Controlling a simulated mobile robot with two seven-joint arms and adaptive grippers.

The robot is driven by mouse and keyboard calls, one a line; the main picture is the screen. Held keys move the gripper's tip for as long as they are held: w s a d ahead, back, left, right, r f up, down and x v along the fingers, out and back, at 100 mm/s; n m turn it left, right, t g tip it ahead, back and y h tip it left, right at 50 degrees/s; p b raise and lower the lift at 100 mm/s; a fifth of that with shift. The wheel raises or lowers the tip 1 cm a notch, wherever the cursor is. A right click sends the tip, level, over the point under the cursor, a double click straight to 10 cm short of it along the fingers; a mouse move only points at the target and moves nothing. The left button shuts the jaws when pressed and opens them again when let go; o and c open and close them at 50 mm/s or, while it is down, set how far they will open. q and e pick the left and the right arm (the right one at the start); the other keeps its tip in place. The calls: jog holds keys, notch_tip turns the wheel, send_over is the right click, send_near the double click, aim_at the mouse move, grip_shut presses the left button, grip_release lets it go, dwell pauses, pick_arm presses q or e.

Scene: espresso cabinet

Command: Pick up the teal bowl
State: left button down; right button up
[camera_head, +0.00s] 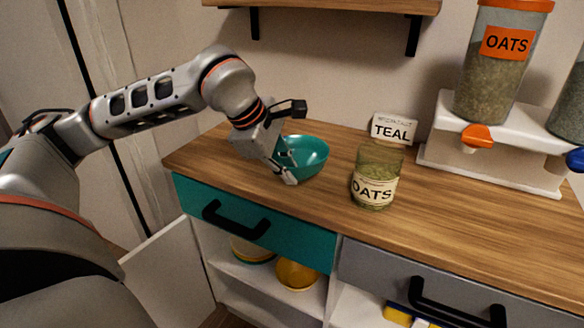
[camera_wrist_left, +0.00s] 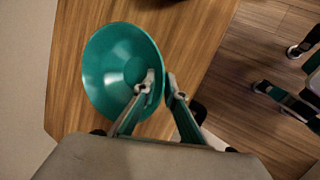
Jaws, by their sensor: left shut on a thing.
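The teal bowl (camera_head: 309,158) stands upright and empty on the left part of the wooden counter. My left gripper (camera_head: 288,168) reaches in from the left and is shut on the bowl's near left rim. In the left wrist view the bowl (camera_wrist_left: 112,65) shows from above, and the fingertips of my left gripper (camera_wrist_left: 161,88) are on either side of its rim, one inside and one outside. I cannot tell whether the bowl is lifted off the counter. My right gripper is not in view.
A glass jar labelled OATS (camera_head: 375,178) stands right of the bowl, with a TEAL sign (camera_head: 393,128) behind it. A dispenser of oats (camera_head: 498,75) on a white stand (camera_head: 500,150) is at the back right. A shelf (camera_head: 330,6) hangs above. Yellow bowls (camera_head: 297,274) sit in the cabinet below.

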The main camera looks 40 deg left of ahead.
pick_arm(q)
notch_tip(320, 180, up, 8)
jog(key=shift+p, duration=1.25)
notch_tip(320, 180, up, 12)
jog(key=p, duration=0.4)
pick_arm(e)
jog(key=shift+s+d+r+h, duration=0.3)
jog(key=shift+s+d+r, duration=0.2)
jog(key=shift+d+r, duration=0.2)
